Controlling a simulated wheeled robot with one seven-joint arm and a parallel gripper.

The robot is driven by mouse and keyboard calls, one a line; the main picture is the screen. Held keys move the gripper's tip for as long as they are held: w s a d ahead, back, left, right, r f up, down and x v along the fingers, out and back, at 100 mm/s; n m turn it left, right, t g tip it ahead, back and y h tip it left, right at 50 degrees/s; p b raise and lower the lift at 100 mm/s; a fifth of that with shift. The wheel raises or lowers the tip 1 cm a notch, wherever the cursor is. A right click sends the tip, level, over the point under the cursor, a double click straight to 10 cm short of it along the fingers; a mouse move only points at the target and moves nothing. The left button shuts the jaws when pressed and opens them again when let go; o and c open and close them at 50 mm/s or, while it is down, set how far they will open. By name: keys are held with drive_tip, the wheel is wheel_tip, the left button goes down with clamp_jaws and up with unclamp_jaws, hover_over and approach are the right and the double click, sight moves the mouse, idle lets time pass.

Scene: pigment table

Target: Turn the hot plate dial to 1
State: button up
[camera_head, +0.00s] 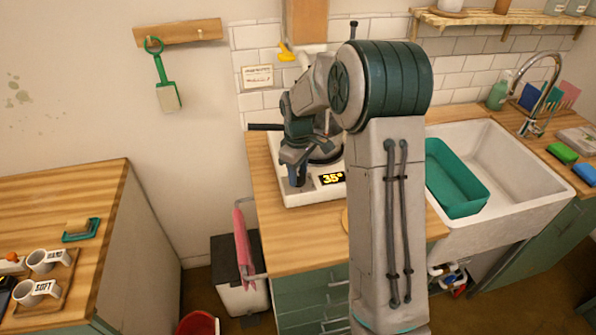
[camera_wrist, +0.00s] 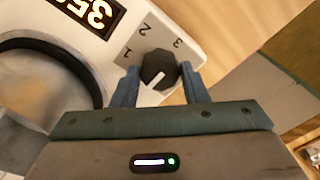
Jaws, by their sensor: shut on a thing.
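The white hot plate (camera_head: 315,197) stands on the wooden counter, with a lit yellow display (camera_head: 332,178) that seems to read 35°. In the wrist view its dial (camera_wrist: 160,65) is a dark faceted knob beside the printed marks 1, 2 and 3. A white pointer line on the knob runs toward the lower left, away from these three marks. My gripper (camera_wrist: 160,78) has its two blue fingers on either side of the dial, shut on it. In the head view my gripper (camera_head: 297,176) is over the front left corner of the hot plate, where it hides the dial.
A dark round pan (camera_wrist: 50,75) sits on the hot plate beside the dial; its handle (camera_head: 264,127) sticks out left. A white sink (camera_head: 500,160) with a green tub (camera_head: 455,178) is to the right. A pink towel (camera_head: 242,248) hangs at the counter's left side.

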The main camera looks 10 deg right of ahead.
drive_tip(key=shift+m, duration=0.3)
drive_tip(key=m+b, duration=0.2)
drive_tip(key=m, duration=0.3)
drive_tip(key=shift+b, duration=0.35)
drive_tip(key=m+b, duration=0.1)
drive_tip(key=m, duration=0.5)
idle(0.4)
drive_tip(key=o, duration=1)
drive_tip(key=shift+r, duration=0.15)
wheel_tip(320, 180, up, 14)
drive_tip(key=shift+f+b, duration=0.15)
drive_tip(key=shift+b, duration=0.45)
